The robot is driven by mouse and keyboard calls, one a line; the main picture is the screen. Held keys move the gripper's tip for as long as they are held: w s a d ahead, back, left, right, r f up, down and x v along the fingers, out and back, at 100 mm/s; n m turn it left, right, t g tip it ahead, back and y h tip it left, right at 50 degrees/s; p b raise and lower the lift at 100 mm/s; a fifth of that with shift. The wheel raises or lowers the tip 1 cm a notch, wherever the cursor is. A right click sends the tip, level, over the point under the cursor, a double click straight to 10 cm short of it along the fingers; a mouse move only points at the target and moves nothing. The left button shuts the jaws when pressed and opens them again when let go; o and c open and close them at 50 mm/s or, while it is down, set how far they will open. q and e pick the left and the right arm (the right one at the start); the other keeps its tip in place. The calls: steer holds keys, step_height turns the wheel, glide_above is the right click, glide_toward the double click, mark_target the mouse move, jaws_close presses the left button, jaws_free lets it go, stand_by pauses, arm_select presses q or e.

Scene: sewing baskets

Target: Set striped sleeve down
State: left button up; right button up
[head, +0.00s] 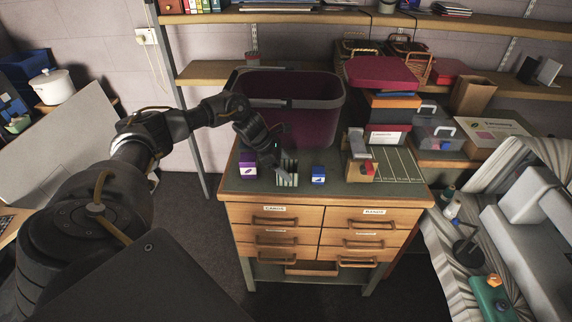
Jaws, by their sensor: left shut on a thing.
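The striped sleeve (288,178), dark with pale upright stripes, is in the head view at the middle of the green-topped drawer cabinet (342,186), near its front edge. My left gripper (274,160) reaches in from the left and is shut on it from behind and above. The sleeve looks upright; I cannot tell whether its base touches the cabinet top. My right gripper is not in view.
A purple box (248,167) stands left of the sleeve and a small blue box (318,174) stands to its right. Behind is a large maroon bin (300,122). A wooden-and-red item (358,168) and a lined green mat (398,165) lie further right.

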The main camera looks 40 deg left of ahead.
arm_select(q)
steer(key=shift+f, duration=0.2)
steer(key=o, duration=1.1)
steer(key=shift+o, duration=0.8)
steer(key=shift+r, duration=0.15)
steer(key=shift+r, duration=0.25)
steer(key=shift+b+v, duration=0.75)
steer(key=shift+v, duration=0.4)
steer(key=b+v, duration=0.2)
steer(key=v, duration=0.7)
steer(key=shift+s+a, duration=0.2)
steer(key=shift+s, duration=0.05)
